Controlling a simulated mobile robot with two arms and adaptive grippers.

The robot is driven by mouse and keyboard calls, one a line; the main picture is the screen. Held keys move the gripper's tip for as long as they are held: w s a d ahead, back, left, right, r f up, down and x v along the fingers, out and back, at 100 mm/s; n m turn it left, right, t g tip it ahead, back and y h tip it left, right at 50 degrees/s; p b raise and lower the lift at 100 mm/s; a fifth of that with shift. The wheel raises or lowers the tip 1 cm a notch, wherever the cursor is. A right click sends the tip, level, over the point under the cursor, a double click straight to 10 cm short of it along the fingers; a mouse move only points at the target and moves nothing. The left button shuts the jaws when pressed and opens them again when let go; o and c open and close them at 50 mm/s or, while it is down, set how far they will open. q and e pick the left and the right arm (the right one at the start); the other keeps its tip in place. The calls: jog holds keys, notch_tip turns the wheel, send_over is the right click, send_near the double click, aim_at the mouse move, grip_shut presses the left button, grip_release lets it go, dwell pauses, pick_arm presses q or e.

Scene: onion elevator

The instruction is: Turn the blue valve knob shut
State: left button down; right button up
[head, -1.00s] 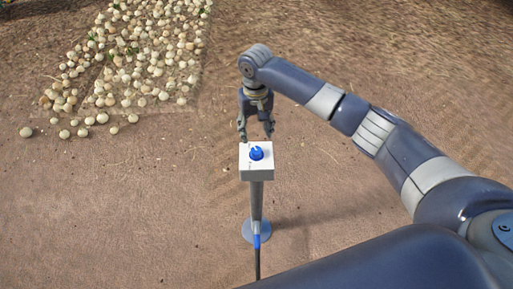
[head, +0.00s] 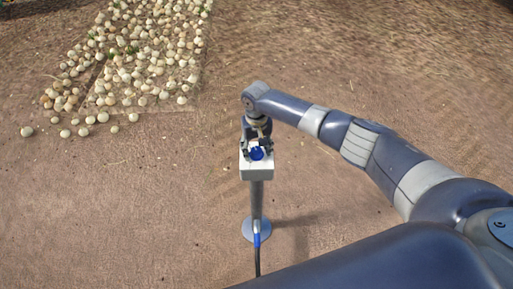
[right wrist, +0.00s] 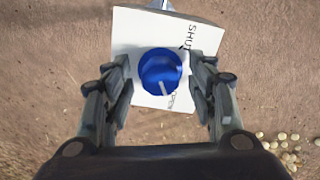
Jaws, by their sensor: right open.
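The blue valve knob (head: 257,153) sits on top of a white box (head: 257,173) on a grey post. In the right wrist view the knob (right wrist: 160,72) shows a white pointer line directed down and slightly right, toward the "OPEN" lettering. The word "SHUT" is printed at the upper right of the white box top (right wrist: 140,30). My right gripper (head: 257,142) is open at the knob; in the right wrist view its fingers (right wrist: 163,82) stand on both sides of the knob, with gaps between. My left gripper is not in view.
The post stands on a round grey base (head: 257,230), with a blue fitting and a dark cable in front. Many pale onions (head: 140,60) lie on the ground at the upper left. The brown soil around the post is clear.

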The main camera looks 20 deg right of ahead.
jog(key=c, duration=1)
jog(key=shift+c, duration=0.2)
jog(key=shift+n, duration=0.3)
jog(key=n, duration=0.4)
jog(key=shift+n+p, duration=0.3)
jog(key=shift+p, duration=0.05)
jog(key=n, duration=1.2)
jog(key=shift+n, duration=0.3)
jog(key=n+b, duration=0.1)
jog(key=n, duration=0.5)
